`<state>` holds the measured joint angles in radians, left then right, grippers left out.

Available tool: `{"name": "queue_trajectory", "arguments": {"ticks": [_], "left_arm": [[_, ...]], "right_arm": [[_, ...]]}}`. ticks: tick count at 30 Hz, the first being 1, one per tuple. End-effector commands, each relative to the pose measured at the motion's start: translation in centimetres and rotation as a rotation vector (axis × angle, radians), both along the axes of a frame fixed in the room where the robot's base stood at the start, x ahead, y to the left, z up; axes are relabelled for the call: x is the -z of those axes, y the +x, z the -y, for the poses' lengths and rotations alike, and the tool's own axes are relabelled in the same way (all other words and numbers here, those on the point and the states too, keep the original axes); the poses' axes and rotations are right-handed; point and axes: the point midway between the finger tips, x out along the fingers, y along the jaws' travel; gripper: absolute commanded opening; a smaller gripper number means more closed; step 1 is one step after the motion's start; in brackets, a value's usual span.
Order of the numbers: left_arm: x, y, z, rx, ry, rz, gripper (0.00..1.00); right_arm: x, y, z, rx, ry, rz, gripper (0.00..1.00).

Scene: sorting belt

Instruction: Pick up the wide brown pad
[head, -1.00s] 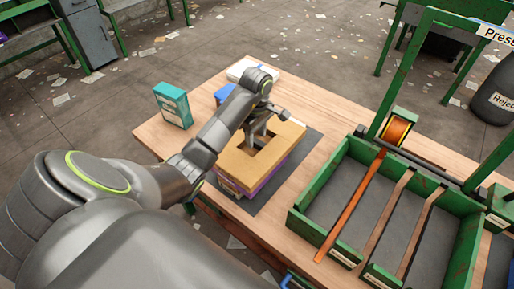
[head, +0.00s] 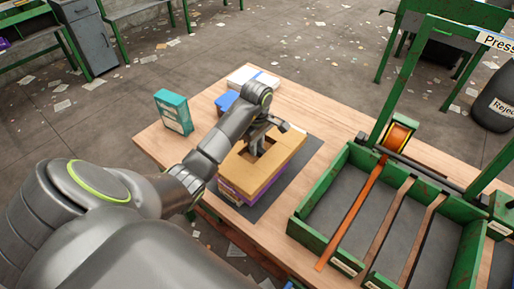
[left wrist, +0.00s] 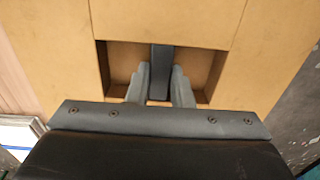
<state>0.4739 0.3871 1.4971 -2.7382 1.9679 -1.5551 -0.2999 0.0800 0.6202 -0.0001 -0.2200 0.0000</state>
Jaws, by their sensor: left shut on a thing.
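The wide brown pad (head: 277,163) is a flat tan board with a rectangular opening in its middle. It lies on a purple-sided stack (head: 237,191) on a dark mat. In the left wrist view the pad (left wrist: 210,22) fills most of the picture, and a dark grey bar (left wrist: 162,60) runs into its opening. My left gripper (head: 259,148) reaches down into the opening. In the left wrist view the left gripper's fingers (left wrist: 160,88) stand on both sides of the bar, shut on it. The fingertips are partly hidden. My right gripper is not in view.
A dark mat (head: 300,160) lies under the stack on the wooden table (head: 205,132). A teal box (head: 173,111), a blue item (head: 226,100) and a white item (head: 252,76) stand behind. A green divided tray (head: 325,238) with an orange strip (head: 352,212) is at the right.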

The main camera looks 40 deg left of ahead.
Motion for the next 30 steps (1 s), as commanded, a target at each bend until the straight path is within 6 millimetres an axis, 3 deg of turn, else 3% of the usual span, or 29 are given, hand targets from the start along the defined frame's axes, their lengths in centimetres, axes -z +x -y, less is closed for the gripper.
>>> {"name": "queue_trajectory", "arguments": {"ticks": [8,21,30], "left_arm": [[-2.6,0.1,0.0,0.001,0.001,0.003,0.0],[-8.4,0.0,0.0,0.0,0.0,0.001,0.0],[-10.1,0.0,0.0,0.0,0.0,0.001,0.0]], "right_arm": [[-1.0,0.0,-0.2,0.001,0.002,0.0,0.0],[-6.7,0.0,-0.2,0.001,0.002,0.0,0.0],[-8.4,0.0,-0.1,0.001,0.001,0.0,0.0]]}}
